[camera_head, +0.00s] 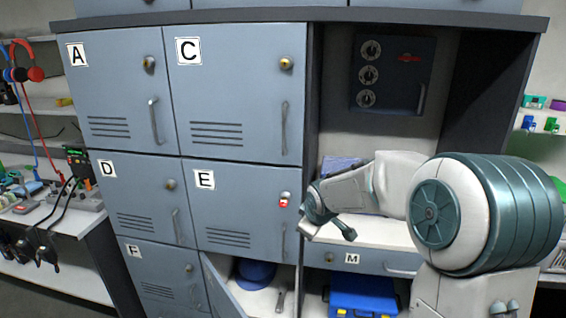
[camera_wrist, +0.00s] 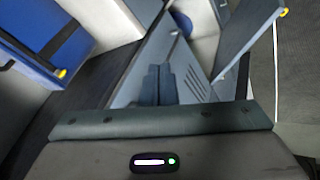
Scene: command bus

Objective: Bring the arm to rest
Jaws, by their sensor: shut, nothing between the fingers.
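My gripper (camera_wrist: 159,72) shows in the wrist view with its two dark fingers together, shut and empty. In the head view my arm comes in from the right, bent in front of the shelf bay, and its far end is beside the right edge of locker E (camera_head: 240,208). The fingers are hard to make out there. Nothing is held.
Below E, a locker door (camera_head: 222,292) hangs open, with a blue cap (camera_head: 256,272) inside. A blue case (camera_head: 362,296) sits under drawer M (camera_head: 372,261). A dark safe (camera_head: 393,73) is at upper right. Cluttered shelves stand at left.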

